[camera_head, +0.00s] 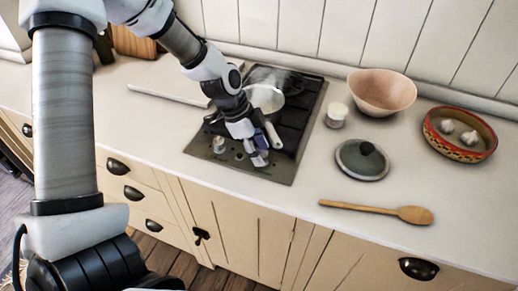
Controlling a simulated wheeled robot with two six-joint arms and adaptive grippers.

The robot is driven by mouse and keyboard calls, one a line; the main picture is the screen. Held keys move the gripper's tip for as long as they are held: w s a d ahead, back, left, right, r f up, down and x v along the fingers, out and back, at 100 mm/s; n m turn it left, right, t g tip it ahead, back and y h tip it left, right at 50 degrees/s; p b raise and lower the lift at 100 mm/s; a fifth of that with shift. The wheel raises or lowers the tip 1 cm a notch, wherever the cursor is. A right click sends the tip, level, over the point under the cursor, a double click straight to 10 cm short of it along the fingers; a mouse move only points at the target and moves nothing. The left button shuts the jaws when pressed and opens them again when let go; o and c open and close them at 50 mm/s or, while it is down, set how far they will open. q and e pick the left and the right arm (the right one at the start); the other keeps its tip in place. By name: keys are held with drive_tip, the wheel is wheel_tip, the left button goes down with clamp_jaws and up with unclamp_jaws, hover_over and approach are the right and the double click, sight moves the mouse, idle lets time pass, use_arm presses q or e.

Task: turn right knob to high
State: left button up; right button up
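The stove's dark hob (285,172) is set into the worktop, with its control strip along the front edge. One silver knob (219,145) shows at the strip's left. My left gripper (259,160) points down at the right part of this strip. It covers the place where a right knob would be, so I cannot see that knob or its setting. I cannot tell whether the fingers are open, or whether they touch anything. My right gripper is not in view.
A pan (265,98) with a handle (273,135) sits on the hob, close behind my gripper. To the right are a small white jar (336,115), a pink bowl (381,92), a lid (361,160), a wooden spoon (375,210) and a patterned bowl (486,151) with garlic.

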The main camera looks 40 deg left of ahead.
use_arm(q)
clamp_jaws()
drive_tip(key=shift+r+n+p, duration=0.2)
drive_tip(key=shift+n+p, duration=0.3)
drive_tip(key=shift+p, duration=0.2)
drive_tip(key=shift+f, duration=0.1)
drive_tip(key=shift+f+n+t, duration=0.1)
drive_tip(key=shift+n+t, duration=0.2)
drive_tip(key=shift+o, duration=2.1)
unclamp_jaws()
drive_tip(key=v, duration=1.2)
drive_tip(key=shift+d, duration=0.1)
